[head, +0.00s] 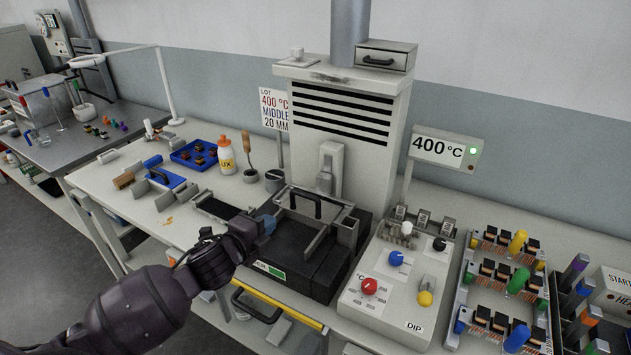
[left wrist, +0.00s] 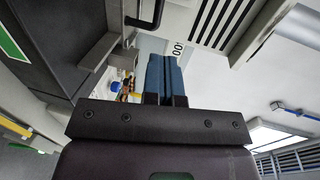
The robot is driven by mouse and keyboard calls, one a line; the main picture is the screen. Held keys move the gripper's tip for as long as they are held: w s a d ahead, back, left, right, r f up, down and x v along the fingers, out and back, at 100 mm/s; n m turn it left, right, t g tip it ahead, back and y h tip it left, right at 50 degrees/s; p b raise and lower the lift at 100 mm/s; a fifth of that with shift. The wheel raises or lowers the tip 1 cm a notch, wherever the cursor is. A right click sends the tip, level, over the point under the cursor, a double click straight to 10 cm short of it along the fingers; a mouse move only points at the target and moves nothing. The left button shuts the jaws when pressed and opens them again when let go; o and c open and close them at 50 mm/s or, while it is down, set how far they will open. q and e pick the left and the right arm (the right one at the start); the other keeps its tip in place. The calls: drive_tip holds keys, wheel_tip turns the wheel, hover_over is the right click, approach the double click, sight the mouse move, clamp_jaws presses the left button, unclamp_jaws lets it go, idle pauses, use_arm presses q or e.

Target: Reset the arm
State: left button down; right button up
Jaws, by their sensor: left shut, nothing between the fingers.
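My left arm comes in from the lower left in the head view. Its gripper (head: 266,224) is over the left side of the black solder pot unit (head: 283,262), beside the metal frame with a black handle (head: 305,201). In the left wrist view the blue fingers of my left gripper (left wrist: 166,75) are together, with nothing between them. I cannot tell from these frames whether the fingers touch the unit. My right gripper is not in view.
A control box with coloured knobs (head: 390,278) stands right of the unit, beside racks of connectors (head: 503,290). A vented tower (head: 342,130) rises behind. A flux bottle (head: 226,157) and blue tray (head: 193,154) stand left.

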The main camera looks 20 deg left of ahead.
use_arm(q)
drive_tip(key=s+d+f+n+g, duration=0.2)
drive_tip(key=s+f+n, duration=0.7)
drive_tip(key=s, duration=0.1)
drive_tip(key=s+d+f+n+g+y, duration=0.1)
drive_tip(key=s+d+f+n+g, duration=0.1)
drive_tip(key=s+f+n, duration=0.7)
drive_tip(key=shift+s+d+f+y, duration=0.3)
drive_tip(key=shift+s+d+f, duration=0.1)
drive_tip(key=shift+s+d, duration=0.15)
